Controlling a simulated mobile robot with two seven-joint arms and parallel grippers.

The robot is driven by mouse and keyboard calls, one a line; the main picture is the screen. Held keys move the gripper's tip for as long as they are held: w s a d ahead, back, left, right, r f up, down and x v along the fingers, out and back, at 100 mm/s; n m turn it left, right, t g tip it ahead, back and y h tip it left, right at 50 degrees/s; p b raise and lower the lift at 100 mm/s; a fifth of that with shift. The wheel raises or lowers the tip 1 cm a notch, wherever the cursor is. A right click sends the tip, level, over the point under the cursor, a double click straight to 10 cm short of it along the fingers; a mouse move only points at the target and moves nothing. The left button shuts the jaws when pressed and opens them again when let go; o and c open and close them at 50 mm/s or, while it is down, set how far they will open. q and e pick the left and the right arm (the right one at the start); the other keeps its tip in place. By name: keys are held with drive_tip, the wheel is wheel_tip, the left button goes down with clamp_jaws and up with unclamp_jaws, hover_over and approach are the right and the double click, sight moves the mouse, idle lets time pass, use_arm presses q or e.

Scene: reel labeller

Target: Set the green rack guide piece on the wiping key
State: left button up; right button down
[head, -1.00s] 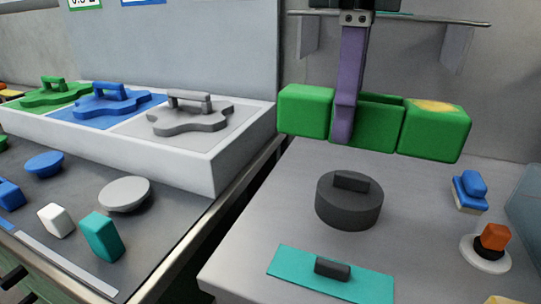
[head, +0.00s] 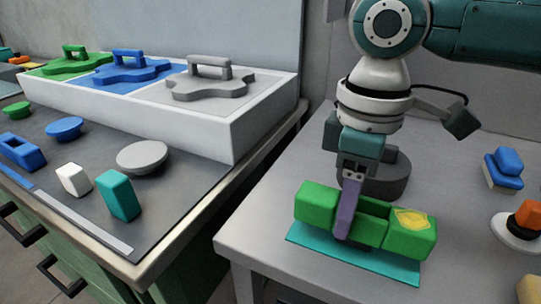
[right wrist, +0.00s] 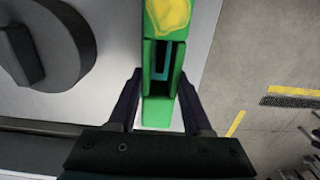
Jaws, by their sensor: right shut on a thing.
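The green rack guide piece (head: 318,205) is a long block with two raised ends, a slot in the middle and a yellow patch on one end. My right gripper (head: 345,226) is shut on its middle, one purple finger showing on the near side. The piece is level, low over the teal plate (head: 300,236). My left gripper is not in view.
A dark round block (head: 385,183) with a bar on top stands close behind the piece. A blue brush (head: 505,166) and an orange-topped knob (head: 527,215) are at the right. A white tray (head: 200,131) with handled shapes stands left, across a gap between the tables.

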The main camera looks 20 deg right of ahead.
drive_tip(key=shift+f, duration=0.15)
drive_tip(key=shift+f, duration=0.45)
drive_tip(key=shift+c, duration=1.6)
unclamp_jaws()
